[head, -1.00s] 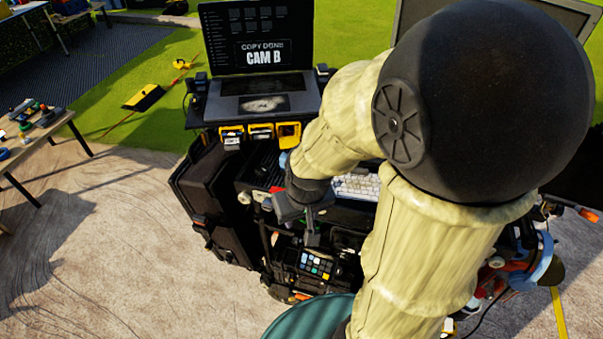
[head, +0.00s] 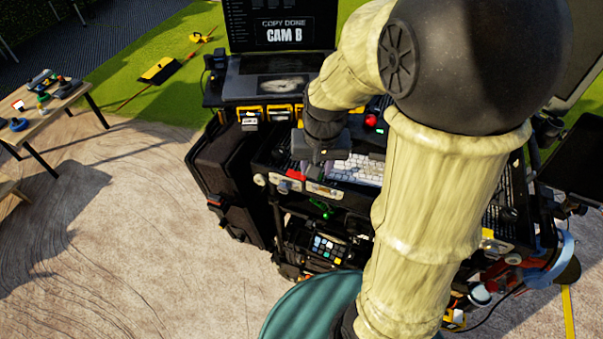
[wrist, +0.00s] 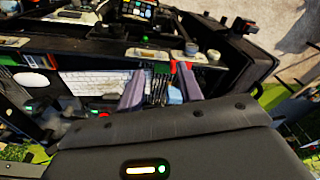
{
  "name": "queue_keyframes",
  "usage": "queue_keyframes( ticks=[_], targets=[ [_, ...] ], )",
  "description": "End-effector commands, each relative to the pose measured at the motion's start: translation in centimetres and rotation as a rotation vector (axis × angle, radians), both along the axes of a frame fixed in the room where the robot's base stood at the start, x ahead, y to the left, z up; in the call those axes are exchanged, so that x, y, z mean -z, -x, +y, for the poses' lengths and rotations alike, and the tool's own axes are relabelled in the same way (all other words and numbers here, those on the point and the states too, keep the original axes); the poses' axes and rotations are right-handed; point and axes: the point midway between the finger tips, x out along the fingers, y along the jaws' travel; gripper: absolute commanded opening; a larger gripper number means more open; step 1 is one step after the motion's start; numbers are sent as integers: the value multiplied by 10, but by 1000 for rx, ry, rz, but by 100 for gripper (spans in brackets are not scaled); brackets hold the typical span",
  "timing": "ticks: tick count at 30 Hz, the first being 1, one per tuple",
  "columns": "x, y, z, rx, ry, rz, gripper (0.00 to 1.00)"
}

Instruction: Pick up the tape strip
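I cannot tell for certain which thing is the tape strip. A pale, label-like strip (head: 325,190) lies on the cart's front edge; it also shows in the wrist view (wrist: 147,54), beyond my fingertips. My gripper (head: 318,167) is over the cart's keyboard shelf, close to this edge. In the wrist view the two grey-purple fingers (wrist: 160,80) stand apart, with nothing visibly held between them. A black ribbed part and a red piece (wrist: 173,66) show between and beyond them. My arm hides part of the cart.
A white keyboard (head: 355,170) lies on the shelf beside my gripper. A laptop (head: 272,75) stands behind, with yellow-edged card holders (head: 280,113) below it. A black case (head: 222,185) is at the cart's left. A yellow strip (head: 568,312) runs along the floor at right.

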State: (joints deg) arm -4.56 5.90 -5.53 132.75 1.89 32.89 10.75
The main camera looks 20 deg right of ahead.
Motion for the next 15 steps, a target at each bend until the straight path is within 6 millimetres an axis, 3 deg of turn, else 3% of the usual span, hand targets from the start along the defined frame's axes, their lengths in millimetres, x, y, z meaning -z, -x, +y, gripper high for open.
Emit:
queue_keyframes(
  ticks=[1,6,10,15],
  targets=[
    [-10,-18,1,55,-8,20,36],
    [-36,-61,4,254,-24,96,36],
    [-51,-81,6,355,-25,132,36],
    [-57,-87,6,401,-24,147,36]
  ],
)
